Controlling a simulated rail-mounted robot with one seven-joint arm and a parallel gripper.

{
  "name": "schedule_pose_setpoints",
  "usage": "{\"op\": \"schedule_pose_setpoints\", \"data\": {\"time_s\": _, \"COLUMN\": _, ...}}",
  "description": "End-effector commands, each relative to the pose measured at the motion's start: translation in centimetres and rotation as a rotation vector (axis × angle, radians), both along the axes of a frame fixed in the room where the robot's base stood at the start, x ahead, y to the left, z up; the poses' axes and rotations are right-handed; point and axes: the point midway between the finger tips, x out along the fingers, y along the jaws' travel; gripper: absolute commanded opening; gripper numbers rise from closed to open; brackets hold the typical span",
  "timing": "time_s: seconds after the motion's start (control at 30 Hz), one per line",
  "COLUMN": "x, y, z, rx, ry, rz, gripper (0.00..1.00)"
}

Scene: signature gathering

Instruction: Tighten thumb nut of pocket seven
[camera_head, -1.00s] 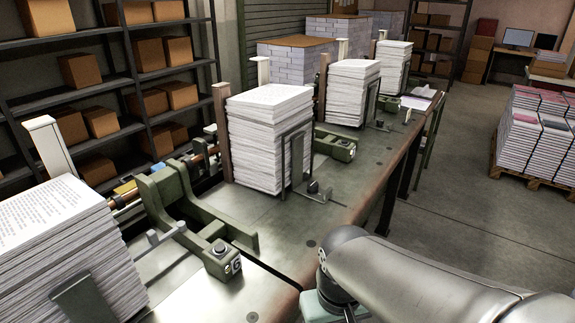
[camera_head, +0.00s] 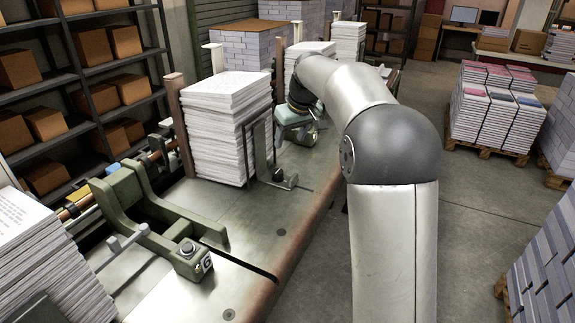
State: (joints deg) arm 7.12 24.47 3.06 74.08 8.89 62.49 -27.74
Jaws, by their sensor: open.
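My gripper (camera_head: 284,135), pale green and small in view, points down at the far side of the middle paper stack (camera_head: 222,125). It is open, its fingertips hard to make out. It is over or beside a dark green clamp block (camera_head: 311,139), mostly hidden behind my gripper and arm. No number is readable there and its thumb nut is hidden, so I cannot tell whether the gripper touches it. A nearer green clamp block (camera_head: 190,262) carries a mark that looks like 6 and a dark round thumb nut (camera_head: 187,248) on top.
Paper stacks stand along the metal bench (camera_head: 262,215), with a thin upright metal bracket (camera_head: 262,150) by the middle stack. A large green fork-shaped frame (camera_head: 130,190) is at left. Shelves line the left wall. Pallets of printed stacks (camera_head: 490,115) stand on the floor at right.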

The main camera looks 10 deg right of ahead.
Motion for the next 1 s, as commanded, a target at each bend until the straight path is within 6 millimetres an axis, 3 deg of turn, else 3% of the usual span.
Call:
{"op": "schedule_pose_setpoints", "data": {"time_s": 0.1, "x": 1.7, "y": -0.3, "z": 0.1, "rx": 0.001, "ry": -0.019, "rz": 0.016, "gripper": 0.56}}
{"op": "schedule_pose_setpoints", "data": {"time_s": 0.27, "x": 2.3, "y": -0.1, "z": -1.0, "rx": 0.003, "ry": -0.019, "rz": 0.02, "gripper": 0.56}}
{"op": "schedule_pose_setpoints", "data": {"time_s": 0.8, "x": 6.3, "y": 1.5, "z": -11.5, "rx": 0.002, "ry": -0.019, "rz": 0.017, "gripper": 0.56}}
{"op": "schedule_pose_setpoints", "data": {"time_s": 1.0, "x": 7.4, "y": 1.9, "z": -14.4, "rx": 0.001, "ry": -0.019, "rz": 0.018, "gripper": 0.56}}
